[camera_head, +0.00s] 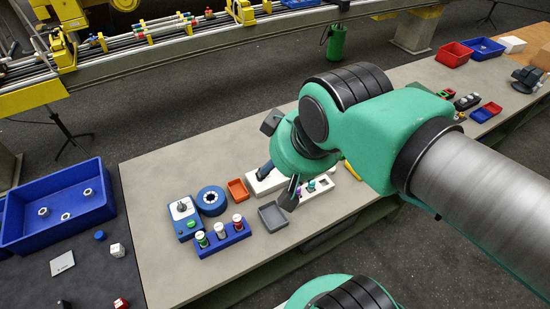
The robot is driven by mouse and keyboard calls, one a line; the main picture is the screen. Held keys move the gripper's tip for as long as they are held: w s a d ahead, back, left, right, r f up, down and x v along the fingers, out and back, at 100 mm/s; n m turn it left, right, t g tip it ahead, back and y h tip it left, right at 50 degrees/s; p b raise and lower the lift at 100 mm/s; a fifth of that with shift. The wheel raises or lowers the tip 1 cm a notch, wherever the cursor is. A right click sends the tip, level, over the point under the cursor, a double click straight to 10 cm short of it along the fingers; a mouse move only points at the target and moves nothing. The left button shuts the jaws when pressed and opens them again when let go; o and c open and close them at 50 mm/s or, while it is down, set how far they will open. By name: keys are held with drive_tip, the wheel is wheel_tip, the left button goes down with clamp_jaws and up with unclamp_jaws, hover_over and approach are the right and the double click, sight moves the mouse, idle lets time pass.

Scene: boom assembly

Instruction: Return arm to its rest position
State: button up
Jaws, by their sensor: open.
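My green and grey arm reaches in from the right over the grey table (150,240). My gripper (277,182) points down above the table, with its dark fingers apart over a white holder (262,184). I see nothing held between the fingers. The arm's wrist hides part of the white holder and what stands behind it. A second white block (318,187) with small coloured parts in it lies just right of the fingers. I cannot tell whether the fingers touch either one.
Left of my gripper are a blue rack (222,238) with several capped bottles, a blue ring (211,200), a blue device (183,212), an orange tray (237,190) and a grey tray (272,217). A blue bin (60,205) stands far left. A yellow machine rail (180,35) runs behind.

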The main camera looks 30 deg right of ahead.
wheel_tip(320, 180, down, 5)
drive_tip(key=b, duration=0.4)
drive_tip(key=shift+b, duration=0.4)
